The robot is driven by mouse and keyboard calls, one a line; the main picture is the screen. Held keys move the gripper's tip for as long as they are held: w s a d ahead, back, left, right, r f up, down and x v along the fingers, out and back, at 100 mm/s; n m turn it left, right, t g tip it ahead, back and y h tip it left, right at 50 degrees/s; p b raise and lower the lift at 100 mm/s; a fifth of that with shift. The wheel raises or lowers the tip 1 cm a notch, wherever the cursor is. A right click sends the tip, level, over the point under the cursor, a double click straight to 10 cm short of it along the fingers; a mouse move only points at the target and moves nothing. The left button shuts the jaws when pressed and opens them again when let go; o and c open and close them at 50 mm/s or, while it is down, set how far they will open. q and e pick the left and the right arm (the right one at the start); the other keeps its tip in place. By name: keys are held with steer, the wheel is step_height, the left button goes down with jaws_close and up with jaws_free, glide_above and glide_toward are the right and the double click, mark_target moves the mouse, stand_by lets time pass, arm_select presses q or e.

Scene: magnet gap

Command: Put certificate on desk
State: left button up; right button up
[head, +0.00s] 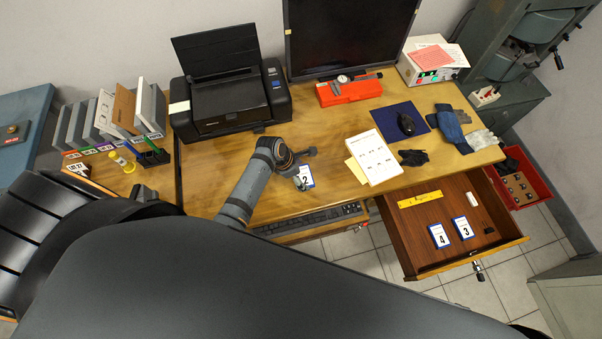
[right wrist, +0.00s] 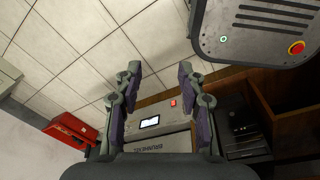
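The desk (head: 222,148) has a wooden top, and its drawer (head: 412,243) is pulled out at the right. No sheet is clearly readable as the certificate. A white printed sheet (head: 373,157) lies on the desk over a yellowish one. My left gripper (head: 303,164) is low over the desk in front of the printer, close beside a card marked 2 (head: 306,178); its finger opening is too small to tell. My right gripper (right wrist: 159,70) is open, with nothing between its fingers, above the tiled floor in the right wrist view. The head view does not show it.
A printer (head: 228,100), monitor (head: 345,35), orange case (head: 348,90) and standing binders (head: 120,108) fill the back. Cards marked 3 (head: 463,228) and 4 (head: 439,236) lie in the drawer.

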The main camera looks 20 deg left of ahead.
arm_select(q)
steer(key=shift+o, duration=0.3)
steer(key=shift+r, duration=0.15)
steer(key=v, duration=1.2)
arm_select(e)
steer(key=shift+w+r, duration=0.3)
steer(key=shift+w, duration=0.25)
steer(key=shift+s, duration=0.1)
